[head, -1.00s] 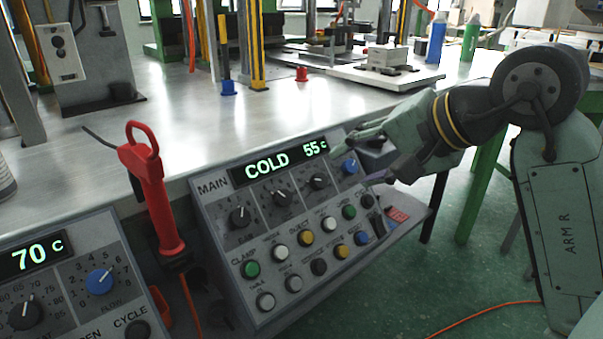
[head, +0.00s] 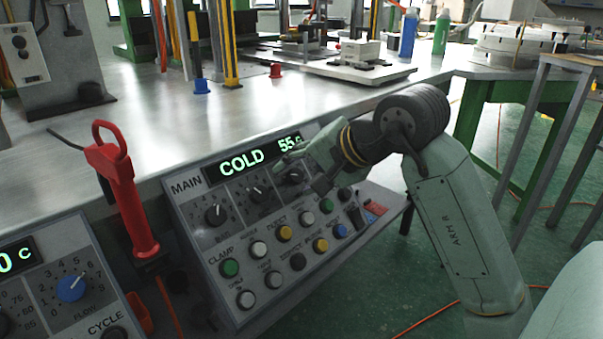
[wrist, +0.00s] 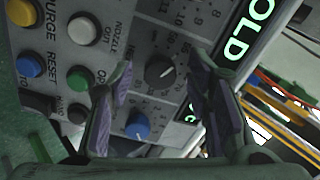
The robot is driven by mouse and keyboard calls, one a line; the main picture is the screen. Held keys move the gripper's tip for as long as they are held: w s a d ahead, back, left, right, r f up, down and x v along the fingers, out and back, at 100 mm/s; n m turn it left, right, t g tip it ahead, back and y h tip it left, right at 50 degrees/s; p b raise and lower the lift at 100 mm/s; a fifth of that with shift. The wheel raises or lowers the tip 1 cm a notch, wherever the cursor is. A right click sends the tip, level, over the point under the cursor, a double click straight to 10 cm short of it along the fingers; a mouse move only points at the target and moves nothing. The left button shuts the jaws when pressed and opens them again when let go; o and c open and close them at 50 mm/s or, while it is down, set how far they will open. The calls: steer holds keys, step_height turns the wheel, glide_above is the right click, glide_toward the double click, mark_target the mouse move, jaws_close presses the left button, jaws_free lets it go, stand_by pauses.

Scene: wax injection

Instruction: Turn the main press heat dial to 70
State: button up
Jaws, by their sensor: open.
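The main press panel (head: 190,206) is tilted, with a display (head: 250,163) reading COLD and 55 C. The heat dial (head: 295,177) is the black knob beside the blue one, with a white pointer line. In the wrist view this black dial (wrist: 160,74) lies between the fingers, with a 70 printed near it. My gripper (head: 302,169) is open in front of this dial, one finger on either side. The open fingers also show in the wrist view (wrist: 160,78). I cannot tell whether they touch the knob. The blue knob (wrist: 138,124) is hidden by my gripper in the head view.
Two more black dials (head: 215,214) and rows of coloured buttons (head: 284,233) sit close by on the panel. A red-handled tool (head: 127,200) stands left of it. Another panel (head: 75,270) is at the lower left. The steel table (head: 170,125) lies behind.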

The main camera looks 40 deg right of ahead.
steer(key=shift+c, duration=0.4)
jaws_close()
steer(key=shift+f+m, duration=0.1)
steer(key=shift+m, duration=0.2)
steer(key=m+b, duration=0.2)
steer(key=shift+m, duration=0.3)
steer(key=m+b, duration=0.2)
steer(key=m, duration=0.3)
steer(key=shift+m, duration=0.3)
steer(key=m+b, duration=0.1)
steer(key=m, duration=0.3)
steer(key=shift+w+r+m, duration=0.1)
steer(key=shift+m, duration=1.25)
steer(key=shift+r+m, duration=0.1)
steer(key=shift+m, duration=1.25)
